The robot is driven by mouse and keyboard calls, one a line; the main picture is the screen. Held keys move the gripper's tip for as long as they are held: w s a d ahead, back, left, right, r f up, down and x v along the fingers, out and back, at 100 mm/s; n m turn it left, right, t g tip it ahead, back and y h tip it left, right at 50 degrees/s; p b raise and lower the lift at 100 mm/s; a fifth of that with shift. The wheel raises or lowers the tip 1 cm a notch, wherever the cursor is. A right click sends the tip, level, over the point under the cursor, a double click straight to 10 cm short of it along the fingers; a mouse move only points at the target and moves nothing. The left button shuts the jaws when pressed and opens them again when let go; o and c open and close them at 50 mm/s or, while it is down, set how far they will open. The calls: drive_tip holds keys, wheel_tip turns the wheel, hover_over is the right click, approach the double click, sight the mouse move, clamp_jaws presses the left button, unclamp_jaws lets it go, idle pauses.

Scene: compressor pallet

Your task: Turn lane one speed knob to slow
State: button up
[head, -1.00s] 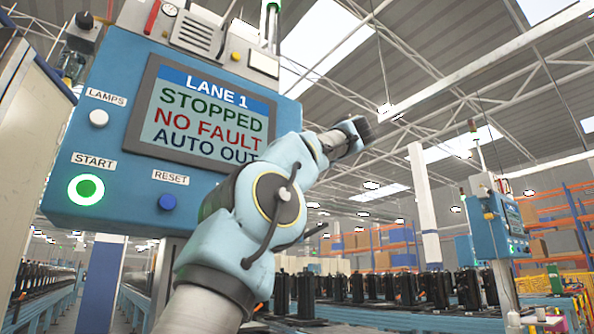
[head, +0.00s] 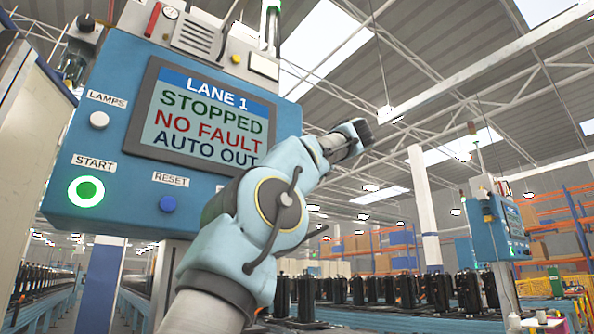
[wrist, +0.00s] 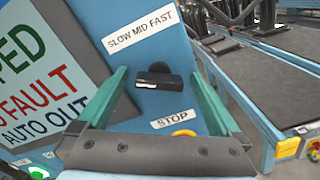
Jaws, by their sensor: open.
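The lane one speed knob (wrist: 158,77) is a black knob with a bar-shaped grip on the blue panel, below the tilted white label SLOW MID FAST (wrist: 140,30). A small pale mark shows near the left end of its bar. I cannot tell for sure which setting it points to. My gripper (wrist: 160,73) is open, with one teal finger to the left of the knob and one to the right, clear space between each and the knob. How deep the fingertips reach is unclear. In the head view my arm hides the panel's right side, and the knob is not visible.
The lane 1 screen (head: 203,116) reads STOPPED, NO FAULT, AUTO OUT. A lit green START button (head: 86,191) and a blue RESET button (head: 167,203) are below it. A STOP label (wrist: 170,119) and a yellow ring (wrist: 184,132) lie below the knob. A conveyor (wrist: 265,85) runs at right.

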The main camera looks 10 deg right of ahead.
drive_tip(key=b+v, duration=0.1)
drive_tip(key=v, duration=0.9)
drive_tip(key=shift+s+d, duration=0.2)
drive_tip(key=shift+s, duration=0.15)
